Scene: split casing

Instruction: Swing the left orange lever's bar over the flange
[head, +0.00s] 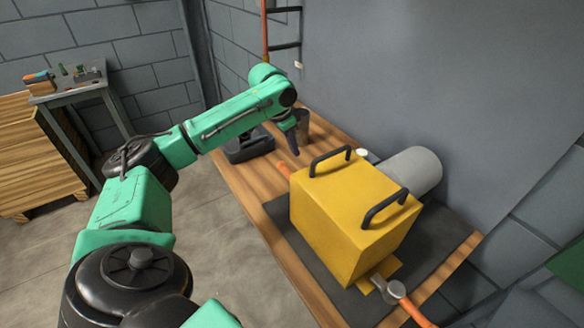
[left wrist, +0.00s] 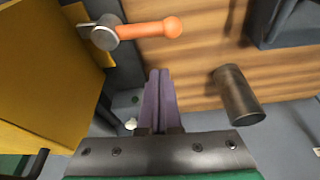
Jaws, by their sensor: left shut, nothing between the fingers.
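The left orange lever (head: 287,171) sticks out from the far left side of the yellow casing (head: 335,225). In the left wrist view its orange handle (left wrist: 155,28) points right, away from the casing, and its grey hub (left wrist: 104,36) sits beside the yellow flange (left wrist: 76,14). A short grey bar reaches from the hub toward the flange; I cannot tell how far it overlaps it. My left gripper (head: 294,152) is shut and empty, apart from the lever. Its purple fingers (left wrist: 158,100) show below the handle in the wrist view. My right gripper is out of view.
A dark brown cylinder (left wrist: 238,95) stands near the left gripper. A black tray (head: 248,147) lies on the wooden table (head: 245,185). The casing has two black handles (head: 330,160) on top and a second orange lever (head: 412,308) at the near right. A grey wall (head: 430,80) bounds the back.

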